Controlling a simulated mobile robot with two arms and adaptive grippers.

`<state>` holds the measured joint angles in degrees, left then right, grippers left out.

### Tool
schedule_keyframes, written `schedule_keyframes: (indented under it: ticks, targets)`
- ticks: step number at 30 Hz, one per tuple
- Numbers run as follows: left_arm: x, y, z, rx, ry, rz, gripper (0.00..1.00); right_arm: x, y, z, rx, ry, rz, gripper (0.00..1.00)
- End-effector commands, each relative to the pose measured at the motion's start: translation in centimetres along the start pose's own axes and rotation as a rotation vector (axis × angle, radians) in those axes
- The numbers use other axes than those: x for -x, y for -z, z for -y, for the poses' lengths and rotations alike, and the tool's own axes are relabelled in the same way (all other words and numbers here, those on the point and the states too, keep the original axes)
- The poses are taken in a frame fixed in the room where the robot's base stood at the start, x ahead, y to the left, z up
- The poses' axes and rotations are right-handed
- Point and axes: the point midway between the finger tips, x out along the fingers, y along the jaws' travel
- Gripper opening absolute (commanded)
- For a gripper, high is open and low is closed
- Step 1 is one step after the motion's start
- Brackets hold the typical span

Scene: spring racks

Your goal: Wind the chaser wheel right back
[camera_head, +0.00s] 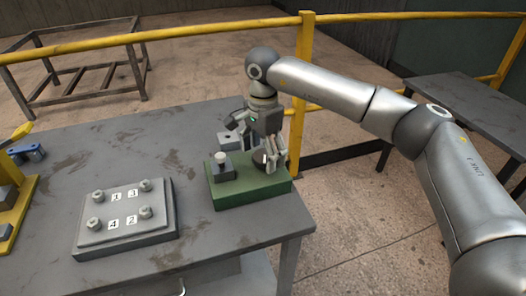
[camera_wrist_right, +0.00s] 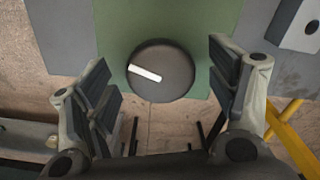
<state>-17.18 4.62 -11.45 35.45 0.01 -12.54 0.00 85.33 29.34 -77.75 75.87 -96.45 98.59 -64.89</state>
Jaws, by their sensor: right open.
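The chaser wheel (camera_wrist_right: 172,82) is a dark round knob with a white bar mark on its face, on a green base (camera_head: 235,196). In the head view the wheel (camera_head: 260,157) is mostly hidden behind my right gripper's fingers. My right gripper (camera_head: 262,155) points down over the right part of the green base. In the right wrist view its open fingers (camera_wrist_right: 165,100) stand on either side of the wheel, with a gap on both sides. The white mark slants slightly down to the right there. My left gripper is not in view.
A grey block with a pale round peg (camera_head: 222,168) stands on the green base, left of the wheel. A grey plate (camera_head: 122,240) with numbered labels and several knobs lies to the left. A small grey block (camera_head: 229,140) sits behind. A yellow rail (camera_head: 299,90) runs beyond the table.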

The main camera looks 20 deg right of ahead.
Motion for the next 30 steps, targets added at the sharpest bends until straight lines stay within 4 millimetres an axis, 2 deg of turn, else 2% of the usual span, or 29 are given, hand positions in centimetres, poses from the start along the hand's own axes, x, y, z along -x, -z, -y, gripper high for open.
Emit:
schedule_keyframes:
  ticks: [5, 12, 18, 23, 30]
  targets:
    - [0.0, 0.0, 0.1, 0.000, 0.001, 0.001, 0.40, 1.7, 0.0, 0.1, 0.000, 0.003, -0.001, 0.79]
    - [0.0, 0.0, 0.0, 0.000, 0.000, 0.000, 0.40, 6.7, 0.0, 0.1, 0.000, 0.005, -0.001, 0.79]
    - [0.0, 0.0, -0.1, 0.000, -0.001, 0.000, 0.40, 10.3, 0.0, 0.1, 0.000, 0.003, 0.000, 0.79]
    - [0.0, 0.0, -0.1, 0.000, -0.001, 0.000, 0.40, 11.7, 0.0, 0.1, 0.000, 0.001, 0.001, 0.79]
    - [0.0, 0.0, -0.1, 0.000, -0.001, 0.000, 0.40, 12.0, 0.0, 0.0, 0.001, 0.000, 0.001, 0.79]
